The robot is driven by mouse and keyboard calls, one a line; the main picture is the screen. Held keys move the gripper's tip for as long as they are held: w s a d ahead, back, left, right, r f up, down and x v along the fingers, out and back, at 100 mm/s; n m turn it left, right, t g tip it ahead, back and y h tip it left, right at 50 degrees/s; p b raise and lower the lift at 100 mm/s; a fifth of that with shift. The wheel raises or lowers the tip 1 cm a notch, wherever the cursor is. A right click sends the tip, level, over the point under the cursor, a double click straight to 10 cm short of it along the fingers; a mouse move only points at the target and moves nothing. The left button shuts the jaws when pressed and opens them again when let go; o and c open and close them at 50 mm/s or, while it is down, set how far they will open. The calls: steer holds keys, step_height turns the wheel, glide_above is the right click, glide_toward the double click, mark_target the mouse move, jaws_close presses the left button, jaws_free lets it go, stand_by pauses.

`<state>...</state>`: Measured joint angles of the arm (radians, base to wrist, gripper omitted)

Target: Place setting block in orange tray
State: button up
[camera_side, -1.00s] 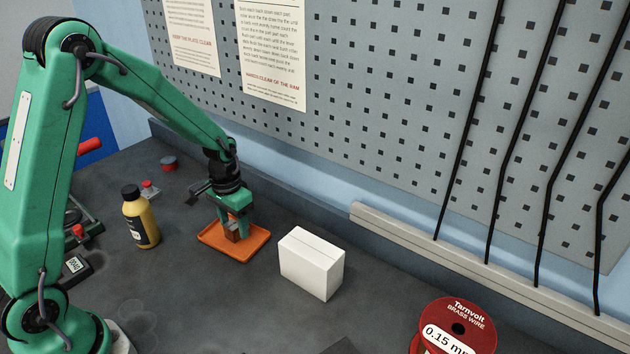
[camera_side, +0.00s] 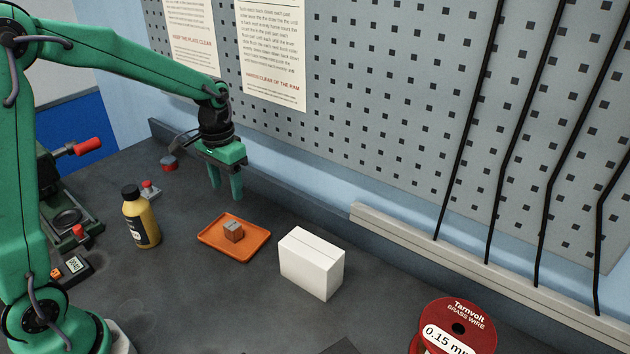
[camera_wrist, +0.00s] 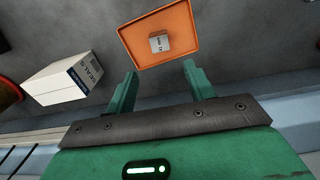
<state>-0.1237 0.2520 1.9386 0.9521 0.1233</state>
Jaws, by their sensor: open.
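The setting block (camera_side: 233,232) is a small brown cube with a grey top. It rests inside the orange tray (camera_side: 209,236), near its middle. The block also shows in the wrist view (camera_wrist: 159,43), lying within the tray's raised rim (camera_wrist: 131,48). My gripper (camera_side: 226,195) is open and empty, above and behind the tray in the side view, apart from the block. In the wrist view its two green fingers (camera_wrist: 158,80) are spread, with the tray beyond their tips.
A white box (camera_side: 312,264) stands to the right of the tray. A yellow bottle with a black cap (camera_side: 141,218) stands to its left. A red wire spool (camera_side: 455,328) is at the front right. A pegboard (camera_side: 400,110) rises behind the bench.

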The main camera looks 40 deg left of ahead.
steer(key=shift+r, duration=0.1)
stand_by(0.5)
steer(key=s+d+r+t, duration=0.2)
steer(key=s+r, duration=0.3)
steer(key=s, duration=0.4)
steer(key=s+d+r+t, duration=0.3)
steer(key=s+r, duration=0.3)
steer(key=s, duration=0.3)
steer(key=shift+t, duration=0.3)
